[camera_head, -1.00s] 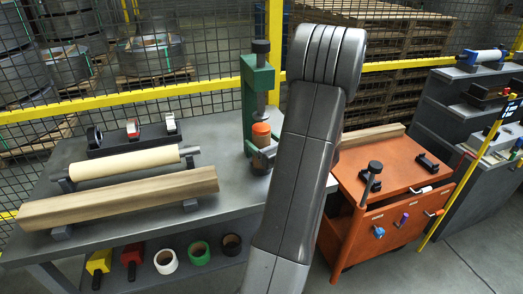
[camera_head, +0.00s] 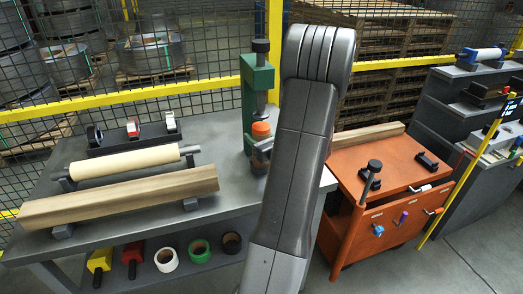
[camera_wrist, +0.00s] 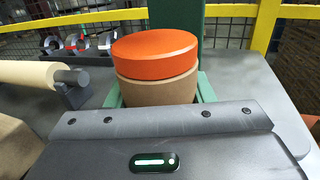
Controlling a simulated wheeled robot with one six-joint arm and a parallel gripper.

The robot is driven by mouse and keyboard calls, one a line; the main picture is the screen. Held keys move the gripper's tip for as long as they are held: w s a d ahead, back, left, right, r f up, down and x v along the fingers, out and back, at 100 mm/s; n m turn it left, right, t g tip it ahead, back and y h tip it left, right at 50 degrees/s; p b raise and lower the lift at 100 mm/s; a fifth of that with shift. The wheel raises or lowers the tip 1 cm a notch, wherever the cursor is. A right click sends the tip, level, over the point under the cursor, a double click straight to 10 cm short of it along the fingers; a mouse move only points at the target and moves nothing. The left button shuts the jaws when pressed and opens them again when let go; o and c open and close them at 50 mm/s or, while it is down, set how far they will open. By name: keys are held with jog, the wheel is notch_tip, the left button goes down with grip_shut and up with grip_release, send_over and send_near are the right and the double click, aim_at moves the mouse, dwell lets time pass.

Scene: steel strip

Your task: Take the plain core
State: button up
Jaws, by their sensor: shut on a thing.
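A short brown cardboard core (camera_wrist: 157,91) with an orange top (camera_wrist: 155,48) stands upright at the green press. In the head view its orange top (camera_head: 260,130) shows under the press's spindle. My gripper (camera_head: 262,149) is at the core's near side, partly hidden behind my arm. In the wrist view the gripper's grey housing fills the bottom and covers the core's lower part. The fingertips are hidden there, but the gripper is shut, and the core is the only thing at the jaws.
The green press (camera_head: 258,95) rises close behind the core. A cream roll (camera_head: 125,162) and a long brown angled bar (camera_head: 120,196) lie left on the grey table (camera_head: 225,180). Tape dispensers stand behind them. An orange cart (camera_head: 385,175) is at right. A yellow-railed mesh fence runs behind.

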jog(key=shift+r+p, duration=0.9)
jog(key=shift+r, duration=0.6)
jog(key=s+b, duration=0.2)
jog(key=s, duration=1)
dwell(0.6)
